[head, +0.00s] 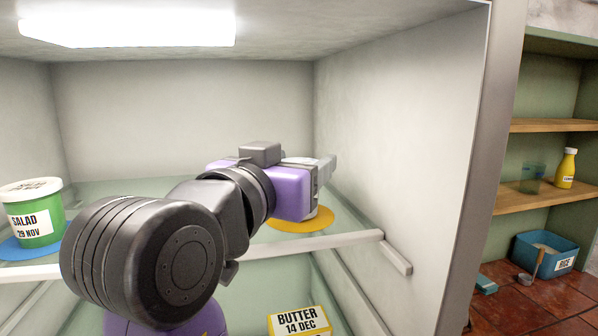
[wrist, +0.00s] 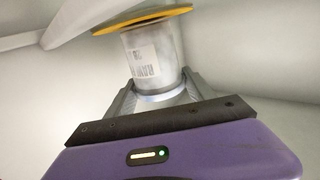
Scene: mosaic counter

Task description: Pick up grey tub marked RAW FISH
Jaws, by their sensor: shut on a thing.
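My gripper (head: 322,165) is shut on the tub, inside the white fridge at the right of the upper glass shelf. The tub's base is at or just over a yellow round mat (head: 300,222), which also shows in the wrist view (wrist: 140,18). I cannot tell whether they touch. In the head view my gripper and arm hide nearly all of the tub.
A green SALAD tub (head: 38,228) with a white lid stands on a blue mat (head: 14,251) at the shelf's left. A BUTTER box (head: 299,322) sits lower down. The fridge's right wall (head: 410,130) is close to my gripper. Wooden shelves (head: 550,198) stand outside, right.

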